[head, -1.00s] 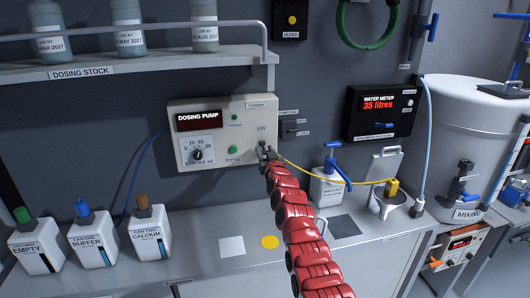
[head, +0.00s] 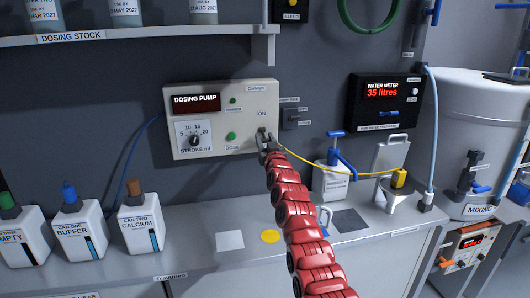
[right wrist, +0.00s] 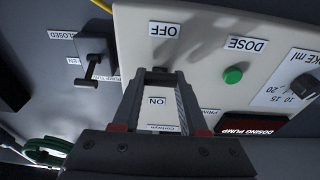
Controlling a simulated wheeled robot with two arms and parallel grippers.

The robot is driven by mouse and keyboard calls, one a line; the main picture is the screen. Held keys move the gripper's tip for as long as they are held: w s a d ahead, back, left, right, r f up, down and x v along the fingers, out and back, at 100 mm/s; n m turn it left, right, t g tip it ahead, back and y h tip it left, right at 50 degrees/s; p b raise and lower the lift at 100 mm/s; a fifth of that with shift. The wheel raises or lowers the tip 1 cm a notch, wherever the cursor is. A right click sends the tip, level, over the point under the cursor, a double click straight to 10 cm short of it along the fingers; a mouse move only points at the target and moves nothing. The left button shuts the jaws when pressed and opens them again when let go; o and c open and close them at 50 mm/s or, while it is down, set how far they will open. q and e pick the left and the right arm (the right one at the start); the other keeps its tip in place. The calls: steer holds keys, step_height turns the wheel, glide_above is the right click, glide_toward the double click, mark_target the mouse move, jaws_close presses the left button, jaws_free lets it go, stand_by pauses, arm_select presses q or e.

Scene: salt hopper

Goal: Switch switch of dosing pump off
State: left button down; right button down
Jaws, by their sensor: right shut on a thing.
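The dosing pump (head: 222,91) is a pale box on the back wall with a dark name display, a stroke dial (head: 194,140) and a green button (head: 231,136). My right gripper (head: 265,138) is at its lower right corner, just under the ON label (head: 262,114), shut on the pump's switch. In the right wrist view, which is upside down, the gripper (right wrist: 160,76) has the ON label (right wrist: 156,101) between its fingers and the OFF label (right wrist: 166,29) just past the tips. The switch lever is mostly hidden by the fingers. My left gripper is not in view.
A small dark valve handle (right wrist: 92,70) with OPEN and CLOSED labels is close beside the gripper. A yellow hose (head: 325,170) runs right from near the gripper. White cans (head: 82,228) stand at left on the counter. A shelf (head: 130,36) overhangs above.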

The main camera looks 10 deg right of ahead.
steer(key=shift+c, duration=2.2)
jaws_free()
steer(key=shift+s, duration=0.2)
steer(key=shift+s+f, duration=0.3)
steer(key=shift+s+r, duration=0.1)
steer(key=shift+s, duration=0.25)
steer(key=s+f+b, duration=0.2)
steer(key=s+b, duration=0.1)
steer(key=s, duration=1.2)
steer(key=shift+s+f, duration=0.25)
